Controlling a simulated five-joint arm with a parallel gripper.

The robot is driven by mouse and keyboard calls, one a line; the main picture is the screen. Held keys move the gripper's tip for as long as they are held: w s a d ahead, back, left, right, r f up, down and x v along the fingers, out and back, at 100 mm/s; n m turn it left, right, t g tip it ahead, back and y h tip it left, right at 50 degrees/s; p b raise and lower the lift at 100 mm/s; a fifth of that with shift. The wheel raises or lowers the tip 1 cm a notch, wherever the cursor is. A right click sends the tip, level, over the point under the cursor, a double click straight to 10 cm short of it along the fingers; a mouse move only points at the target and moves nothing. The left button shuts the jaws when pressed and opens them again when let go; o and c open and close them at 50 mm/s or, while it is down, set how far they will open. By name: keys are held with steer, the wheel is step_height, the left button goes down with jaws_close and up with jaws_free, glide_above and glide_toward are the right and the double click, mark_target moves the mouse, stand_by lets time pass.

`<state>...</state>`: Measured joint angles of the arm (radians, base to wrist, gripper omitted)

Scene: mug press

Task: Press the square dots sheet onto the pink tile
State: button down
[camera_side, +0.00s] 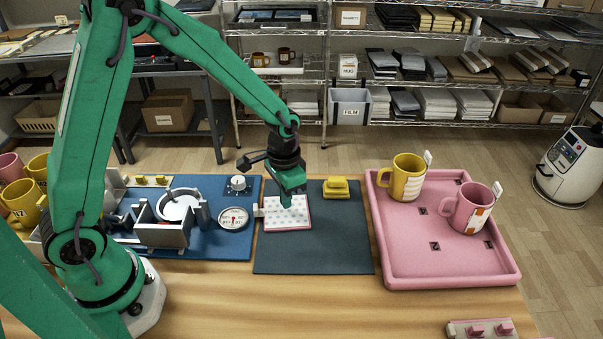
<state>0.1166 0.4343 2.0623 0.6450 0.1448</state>
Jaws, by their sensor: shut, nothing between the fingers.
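The white square dots sheet (296,218) lies over the pink tile, with small dots showing on its face. Only a thin pink edge of the tile (290,230) shows along the front and side. A small pale tab (258,209) sticks out at the sheet's left. The gripper hides part of the sheet's back edge.
The tile rests on a dark mat (315,255). A yellow block (336,189) sits behind right. A blue board (235,246) with a mug press (165,230) and dial (234,218) is left. A pink tray (440,265) with yellow (403,181) and pink mugs (465,211) is right.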

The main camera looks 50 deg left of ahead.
steer(key=shift+f, duration=1)
stand_by(2.4)
steer(key=shift+r, duration=3.1)
steer(key=shift+s+a+r, duration=0.1)
steer(key=shift+r, duration=0.4)
steer(key=s+a+r+n+t, duration=0.3)
steer(key=s+a+r+t, duration=0.1)
steer(key=s+r, duration=1.2)
steer(key=shift+s+a+r+t, duration=0.2)
steer(key=shift+s+r+t, duration=0.15)
steer(key=shift+t, duration=0.45)
